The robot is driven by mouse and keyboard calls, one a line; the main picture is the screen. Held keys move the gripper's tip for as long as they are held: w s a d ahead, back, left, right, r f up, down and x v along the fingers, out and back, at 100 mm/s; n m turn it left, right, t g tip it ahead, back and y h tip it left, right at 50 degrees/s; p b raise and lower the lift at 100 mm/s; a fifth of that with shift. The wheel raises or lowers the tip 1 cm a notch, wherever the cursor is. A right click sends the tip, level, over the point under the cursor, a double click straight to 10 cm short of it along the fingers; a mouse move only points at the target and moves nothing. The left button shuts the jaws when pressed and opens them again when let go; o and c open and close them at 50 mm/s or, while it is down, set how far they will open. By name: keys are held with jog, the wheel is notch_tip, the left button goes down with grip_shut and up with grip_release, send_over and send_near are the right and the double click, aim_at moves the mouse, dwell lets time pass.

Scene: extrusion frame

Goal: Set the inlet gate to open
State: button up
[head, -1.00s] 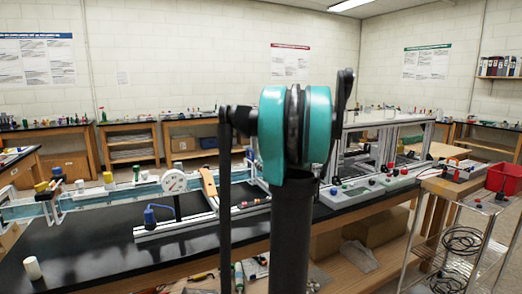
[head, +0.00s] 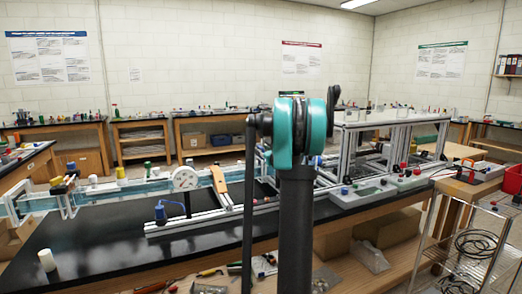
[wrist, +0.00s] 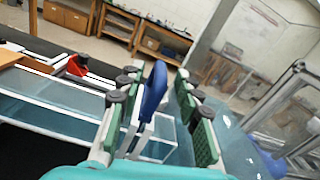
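In the wrist view my gripper (wrist: 157,103) is open, its two green-padded fingers standing apart. A blue handle (wrist: 154,88) on a pale stem stands between the fingers, with a visible gap on each side. It rises over a clear-walled channel (wrist: 60,113) that holds bluish water. I cannot tell from its look alone that this handle belongs to the inlet gate, and no label on it can be read. In the head view the gripper is hidden behind my own arm, and the long channel (head: 100,192) runs along the black bench.
In the wrist view a red part (wrist: 77,66) sits at the left and a metal frame (wrist: 290,90) stands at the right. In the head view a round white dial (head: 186,178), a blue fitting (head: 160,212) and a white cylinder (head: 47,260) are on the bench. A wire cart (head: 470,240) stands at right.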

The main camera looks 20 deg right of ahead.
jog(key=shift+w, duration=1.1)
grip_shut()
